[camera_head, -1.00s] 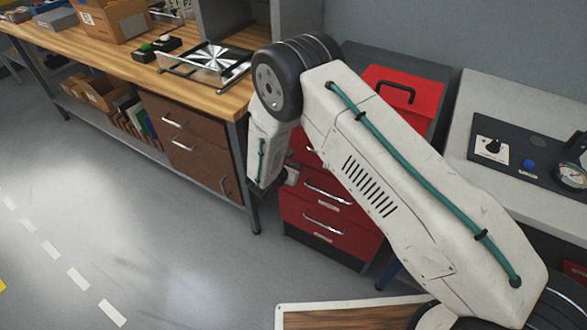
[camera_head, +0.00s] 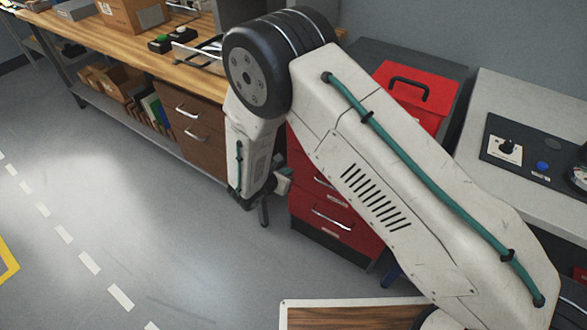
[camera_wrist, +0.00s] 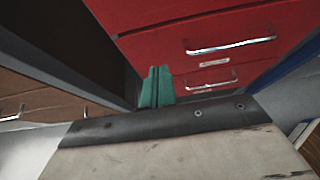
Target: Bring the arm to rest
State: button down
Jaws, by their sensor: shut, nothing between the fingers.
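My arm crosses the head view from the lower right, bent at a dark round elbow joint, with its forearm hanging down. My gripper (camera_wrist: 156,86) shows in the wrist view as two teal fingers close together, shut with nothing between them. The fingers appear in front of the gap beside the red drawer cabinet (camera_wrist: 200,25). I cannot tell how far they are from it. In the head view the fingers cannot be made out past the forearm and wrist.
The red drawer cabinet (camera_head: 335,212) stands behind my arm, with a red toolbox (camera_head: 409,98) above it. A wooden workbench (camera_head: 150,62) with brown drawers (camera_head: 196,122) is at left. A grey-topped bench (camera_head: 490,105) with a control panel is at right. The left floor is open.

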jog(key=shift+v, duration=1)
jog(key=s+d+r+m+g+h, duration=0.1)
jog(key=s+d+r+m+g, duration=0.4)
jog(key=s+d+r+m, duration=0.4)
jog(key=s+d+r+m+g+h, duration=0.1)
jog(key=s+d+r+m+g, duration=0.5)
jog(key=d+r, duration=0.55)
jog(key=s+d+r+m+t+y, duration=0.1)
jog(key=s+d+r+m+y, duration=0.3)
jog(key=s+r+m, duration=0.3)
jog(key=s+d+r+m+t+y, duration=0.1)
jog(key=s+d+r+m+y, duration=0.3)
jog(key=s+r+m, duration=0.3)
jog(key=s+d+r, duration=0.1)
jog(key=s+r, duration=0.3)
jog(key=r, duration=0.1)
jog(key=shift+s+d+r+y, duration=0.2)
jog(key=shift+d+r+y, duration=0.1)
jog(key=shift+r, duration=0.1)
